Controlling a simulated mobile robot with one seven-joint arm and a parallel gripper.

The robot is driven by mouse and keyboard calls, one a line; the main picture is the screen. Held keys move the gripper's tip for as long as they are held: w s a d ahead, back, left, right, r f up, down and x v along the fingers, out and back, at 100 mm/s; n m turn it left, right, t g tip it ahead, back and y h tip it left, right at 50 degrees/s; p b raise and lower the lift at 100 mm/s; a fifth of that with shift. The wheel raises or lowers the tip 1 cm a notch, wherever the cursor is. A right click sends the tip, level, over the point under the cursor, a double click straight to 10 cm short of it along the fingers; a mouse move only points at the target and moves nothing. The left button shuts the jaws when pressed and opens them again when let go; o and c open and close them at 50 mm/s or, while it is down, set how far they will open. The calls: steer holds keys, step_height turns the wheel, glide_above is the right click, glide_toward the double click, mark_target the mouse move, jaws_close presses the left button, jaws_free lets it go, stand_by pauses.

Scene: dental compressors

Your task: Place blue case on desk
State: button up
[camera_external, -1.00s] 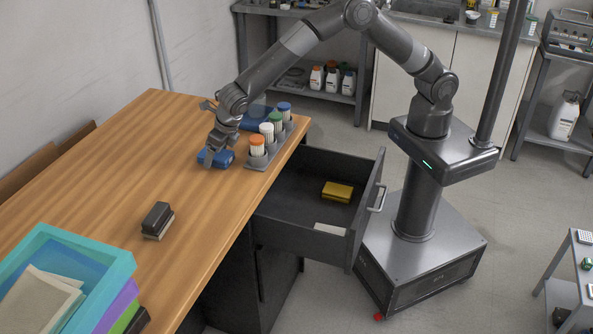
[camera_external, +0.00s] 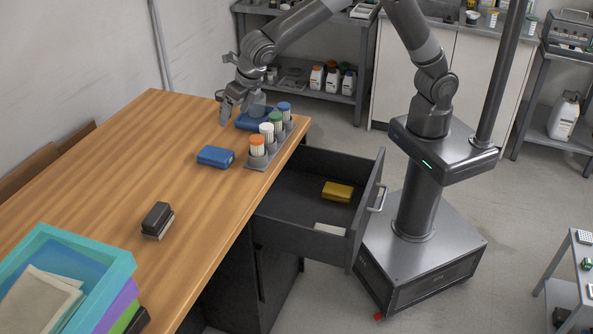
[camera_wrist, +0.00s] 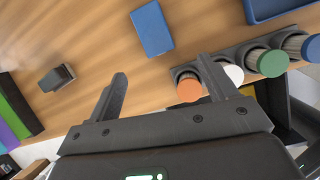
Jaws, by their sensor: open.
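The blue case (camera_external: 216,156) lies flat on the wooden desk (camera_external: 130,180), left of a rack of capped bottles. It also shows in the wrist view (camera_wrist: 152,28), beyond my fingers and apart from them. My gripper (camera_external: 231,112) is above the desk, higher than the case and a little to its right and behind it. In the wrist view my gripper (camera_wrist: 165,85) has its two fingers spread wide with nothing between them.
The bottle rack (camera_external: 262,163) stands at the desk's right edge, with a blue tray (camera_external: 250,124) behind it. An open drawer (camera_external: 300,205) holds a yellow case (camera_external: 338,191). A dark stamp-like block (camera_external: 157,219) and a teal tray (camera_external: 110,262) are nearer. The desk's middle is clear.

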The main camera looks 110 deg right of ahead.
steer(key=s+a+r+m, duration=0.1)
steer(key=s+r+m, duration=0.3)
steer(key=s, duration=0.3)
steer(key=s+r+m+y, duration=0.1)
steer(key=s+r+m, duration=0.3)
steer(key=s, duration=0.3)
steer(key=s+a+r+m, duration=0.1)
steer(key=s+r+m, duration=0.3)
steer(key=s, duration=0.3)
steer(key=s+a+f+m+t+y, duration=0.1)
steer(key=s+m, duration=0.5)
steer(key=s, duration=0.5)
steer(key=s+a+f+m+t+y, duration=0.1)
steer(key=s+m, duration=0.6)
steer(key=s, duration=0.4)
steer(key=shift+s+f, duration=0.25)
steer(key=shift+f, duration=0.05)
